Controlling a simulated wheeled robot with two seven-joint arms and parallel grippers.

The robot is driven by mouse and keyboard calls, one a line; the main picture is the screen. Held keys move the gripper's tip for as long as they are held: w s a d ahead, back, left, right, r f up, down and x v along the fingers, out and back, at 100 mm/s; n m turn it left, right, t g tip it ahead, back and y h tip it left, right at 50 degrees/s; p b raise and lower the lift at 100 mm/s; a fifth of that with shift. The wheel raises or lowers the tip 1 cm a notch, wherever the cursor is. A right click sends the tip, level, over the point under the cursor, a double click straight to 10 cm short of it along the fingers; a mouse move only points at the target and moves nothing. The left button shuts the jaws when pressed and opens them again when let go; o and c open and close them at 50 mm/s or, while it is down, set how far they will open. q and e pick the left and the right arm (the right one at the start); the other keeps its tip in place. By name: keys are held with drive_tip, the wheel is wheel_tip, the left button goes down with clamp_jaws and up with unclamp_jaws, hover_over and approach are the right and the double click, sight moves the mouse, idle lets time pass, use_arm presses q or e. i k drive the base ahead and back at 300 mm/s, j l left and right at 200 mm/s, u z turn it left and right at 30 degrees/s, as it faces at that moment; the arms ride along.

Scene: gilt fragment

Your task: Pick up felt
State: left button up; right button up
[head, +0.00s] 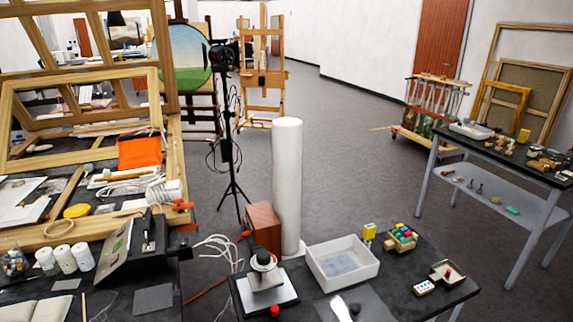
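An orange cloth-like piece (140,151), which looks like felt, lies on the cluttered left workbench, in front of a wooden frame. A flat dark grey square (153,299) and a smaller grey piece (66,284) lie near that bench's front edge; I cannot tell what they are made of. Neither of my grippers shows in the head view.
The left workbench holds wooden stretcher frames (85,110), white jars (64,259), a dark box-shaped device (125,256) and coiled white cord (165,188). A tall white cylinder (287,185) and a tripod (232,150) stand nearby. A front table carries a white tray (364,270).

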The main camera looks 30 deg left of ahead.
sight(152, 300)
drive_tip(key=u, duration=2)
